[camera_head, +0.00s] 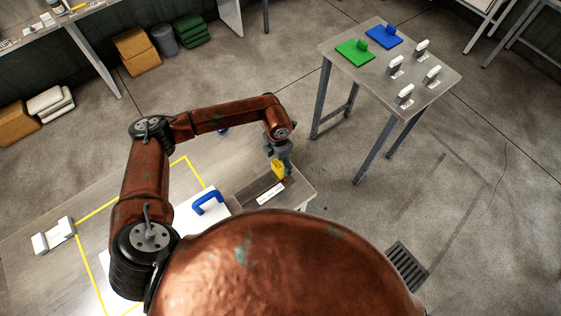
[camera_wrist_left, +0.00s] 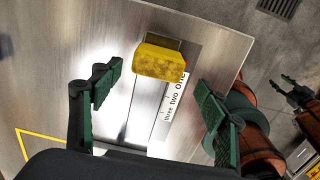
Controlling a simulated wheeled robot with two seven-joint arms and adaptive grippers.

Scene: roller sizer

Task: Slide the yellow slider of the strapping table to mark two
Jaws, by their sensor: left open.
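The yellow slider (camera_wrist_left: 160,62) is a block in a slot on the grey strapping table (camera_wrist_left: 215,30). It stands by the "one" end of the printed scale (camera_wrist_left: 175,98), which reads three, two, one. My left gripper (camera_wrist_left: 157,92) is open, with one dark green finger on each side of the slot, apart from the slider. In the head view the slider (camera_head: 279,169) shows just below my left gripper (camera_head: 281,160). My right gripper (camera_wrist_left: 284,84) shows at the right of the wrist view, fingers apart and empty.
A white plate with a blue handle (camera_head: 208,201) lies left of the slot, inside a yellow outline. A white bracket (camera_head: 53,236) is at the far left. A separate table (camera_head: 430,63) holds green and blue blocks and several white pegs. Open floor lies between.

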